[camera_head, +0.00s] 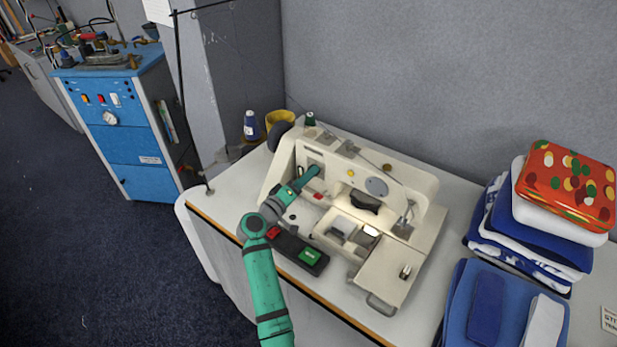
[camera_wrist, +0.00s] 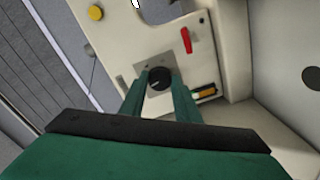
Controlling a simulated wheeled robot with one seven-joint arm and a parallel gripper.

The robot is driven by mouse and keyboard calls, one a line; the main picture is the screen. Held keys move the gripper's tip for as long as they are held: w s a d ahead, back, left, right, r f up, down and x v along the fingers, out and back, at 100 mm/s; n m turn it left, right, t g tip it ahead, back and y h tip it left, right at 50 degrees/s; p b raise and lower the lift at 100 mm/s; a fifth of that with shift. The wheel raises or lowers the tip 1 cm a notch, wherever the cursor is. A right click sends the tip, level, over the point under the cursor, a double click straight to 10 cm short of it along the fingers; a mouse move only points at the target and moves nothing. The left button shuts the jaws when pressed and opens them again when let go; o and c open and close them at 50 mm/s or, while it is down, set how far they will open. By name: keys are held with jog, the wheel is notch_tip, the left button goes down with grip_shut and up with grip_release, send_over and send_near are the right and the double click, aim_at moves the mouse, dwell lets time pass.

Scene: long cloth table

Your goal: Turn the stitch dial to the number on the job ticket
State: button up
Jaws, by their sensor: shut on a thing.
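The stitch dial is a black round knob (camera_wrist: 159,78) on a grey plate on the sewing machine's cream body, seen in the wrist view. A thin pale mark shows on its face; numbers around it are too small to read. My gripper (camera_wrist: 159,86) has one green finger on each side of the knob, shut on it. In the head view my gripper (camera_head: 312,172) reaches the left part of the sewing machine (camera_head: 410,180) and hides the knob. A white card (camera_head: 609,319) with dark print, possibly the job ticket, is cut off at the right edge; no number is readable.
A red lever (camera_wrist: 186,40) and a yellow button (camera_wrist: 96,13) sit near the dial. A black box with red and green buttons (camera_head: 310,256) lies under my arm. Folded blue cloths (camera_head: 505,305) and a patterned tin (camera_head: 568,185) stand at right.

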jog(key=m, duration=1.3)
jog(key=shift+f+m, duration=0.25)
jog(key=shift+m, duration=0.05)
dwell(0.4)
jog(key=o, duration=1)
jog(key=shift+r, duration=0.1)
jog(key=shift+o, duration=0.2)
jog(key=v, duration=1)
jog(key=shift+s+a, duration=0.15)
jog(key=shift+s, duration=0.25)
